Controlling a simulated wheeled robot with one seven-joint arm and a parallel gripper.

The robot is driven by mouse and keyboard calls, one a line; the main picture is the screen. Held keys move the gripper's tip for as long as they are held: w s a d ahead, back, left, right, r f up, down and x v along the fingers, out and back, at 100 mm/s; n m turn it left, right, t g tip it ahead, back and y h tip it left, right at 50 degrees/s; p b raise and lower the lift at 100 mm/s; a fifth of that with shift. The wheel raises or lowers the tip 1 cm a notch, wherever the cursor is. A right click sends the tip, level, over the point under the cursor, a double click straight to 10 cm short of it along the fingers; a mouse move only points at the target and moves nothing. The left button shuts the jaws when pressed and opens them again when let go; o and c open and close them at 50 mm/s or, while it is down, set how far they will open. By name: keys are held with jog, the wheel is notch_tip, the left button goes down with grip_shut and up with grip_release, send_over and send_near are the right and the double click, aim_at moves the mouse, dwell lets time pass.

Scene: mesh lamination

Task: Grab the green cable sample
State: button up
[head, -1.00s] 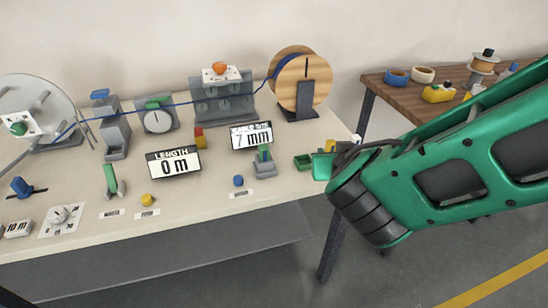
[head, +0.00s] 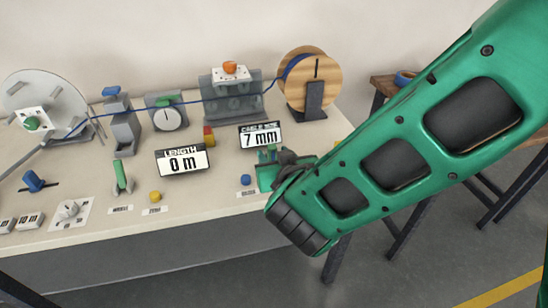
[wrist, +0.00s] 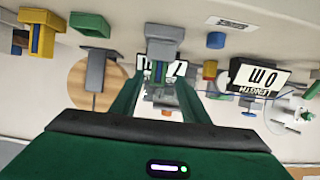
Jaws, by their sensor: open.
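A small grey stand (wrist: 163,35) shows in the wrist view, with thin green and blue upright pieces at its end. The green piece (wrist: 157,70) looks like the cable sample. My gripper (wrist: 158,85) is open, its two green fingers on either side of the view of these pieces; I cannot tell whether they touch. In the head view the green and blue pieces (head: 266,155) show just beneath the 7 mm display, and my gripper (head: 266,178) is right beside them. My wrist hides most of the stand there.
The 7 mm display (head: 261,136) stands close behind the stand, and the 0 m length display (head: 183,161) is to its left. A blue button (head: 246,180) is close by. A wooden spool (head: 308,80) stands behind.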

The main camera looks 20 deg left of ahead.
aim_at(274, 151)
jog(key=x, duration=0.4)
jog(key=shift+w+d, duration=0.15)
jog(key=shift+w, duration=0.1)
grip_shut()
jog(key=shift+r, duration=0.1)
